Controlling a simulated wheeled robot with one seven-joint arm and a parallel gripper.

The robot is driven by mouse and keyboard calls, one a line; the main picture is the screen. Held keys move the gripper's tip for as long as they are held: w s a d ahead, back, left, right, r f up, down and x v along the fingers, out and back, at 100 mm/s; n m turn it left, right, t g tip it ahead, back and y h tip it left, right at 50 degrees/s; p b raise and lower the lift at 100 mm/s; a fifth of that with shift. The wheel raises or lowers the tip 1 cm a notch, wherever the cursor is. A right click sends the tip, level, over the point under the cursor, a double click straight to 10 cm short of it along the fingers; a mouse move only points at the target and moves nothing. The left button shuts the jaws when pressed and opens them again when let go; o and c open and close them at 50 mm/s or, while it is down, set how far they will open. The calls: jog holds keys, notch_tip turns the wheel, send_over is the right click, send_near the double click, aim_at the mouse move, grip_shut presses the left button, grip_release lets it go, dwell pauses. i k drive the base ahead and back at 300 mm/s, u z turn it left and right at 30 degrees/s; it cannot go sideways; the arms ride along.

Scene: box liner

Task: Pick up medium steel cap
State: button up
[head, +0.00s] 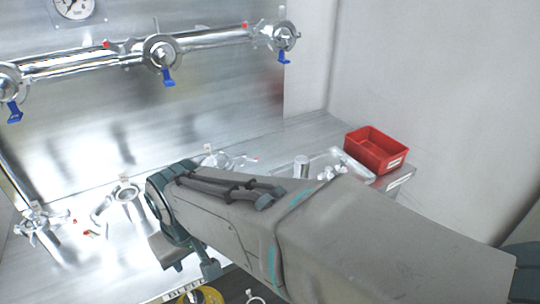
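My arm reaches from the lower right to the middle of the head view and hides much of the bench. Dark parts at its far end, probably my gripper (190,262), show low in the picture. I cannot make out the fingertips or whether they hold anything. No part is clearly the medium steel cap. A small upright steel cylinder (302,166) stands at a shallow clear tray (340,155), with small white pieces (332,172) beside it. Steel fittings (128,195) lie on the bench left of my arm.
A red bin (376,150) stands on the bench at the right, near the pale wall. Steel pipework with blue-handled valves (162,55) and a gauge (75,8) is on the back wall. More clamped fittings (42,228) sit at the left. A yellow round thing (202,296) shows at the bottom edge.

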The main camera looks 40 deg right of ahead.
aim_at(327, 174)
jog(key=z, duration=3.65)
jog(key=i, duration=0.9)
jog(key=u, duration=2.55)
